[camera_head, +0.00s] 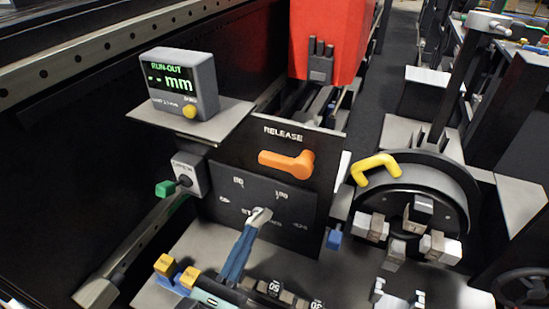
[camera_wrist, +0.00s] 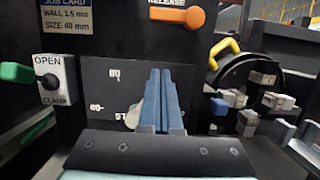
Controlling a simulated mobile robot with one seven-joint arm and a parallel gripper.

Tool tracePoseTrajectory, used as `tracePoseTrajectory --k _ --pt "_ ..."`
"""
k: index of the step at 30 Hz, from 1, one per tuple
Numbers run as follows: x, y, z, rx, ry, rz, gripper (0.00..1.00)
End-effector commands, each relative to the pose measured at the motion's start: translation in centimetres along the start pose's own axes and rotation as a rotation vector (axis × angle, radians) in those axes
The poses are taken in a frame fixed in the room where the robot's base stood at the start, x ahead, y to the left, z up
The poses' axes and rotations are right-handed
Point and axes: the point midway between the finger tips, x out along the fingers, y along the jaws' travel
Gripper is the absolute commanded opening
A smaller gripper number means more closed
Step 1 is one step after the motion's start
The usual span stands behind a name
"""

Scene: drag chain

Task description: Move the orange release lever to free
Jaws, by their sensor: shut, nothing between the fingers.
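The orange release lever (camera_head: 285,161) is on a dark upright panel under the white word RELEASE. Its round hub is at the right and its handle points left, about level. It also shows at the top of the wrist view (camera_wrist: 180,17), where the word above is partly cut off. My gripper (camera_head: 252,225) has blue fingers, closed together and empty. In the head view the fingertips are below the lever, in front of the lower dark panel. In the wrist view the shut fingers (camera_wrist: 160,72) point at that panel and are apart from the lever.
A pale grey knob (camera_head: 262,214) on the lower marked panel (camera_head: 300,210) is close by the fingertips. A green-handled OPEN/CLAMP switch (camera_head: 190,178) is at left. A RUN-OUT display (camera_head: 181,85) stands on a shelf above. A chuck with a yellow handle (camera_head: 377,168) is at right.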

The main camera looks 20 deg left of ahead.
Motion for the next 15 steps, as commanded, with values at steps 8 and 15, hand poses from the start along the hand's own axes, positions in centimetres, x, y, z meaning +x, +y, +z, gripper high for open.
tracePoseTrajectory --k 8,15 --pt "3.2 0.1 0.2 -0.008 -0.004 0.002 0.00" --pt "8.5 0.1 0.2 -0.006 -0.004 0.000 0.00"
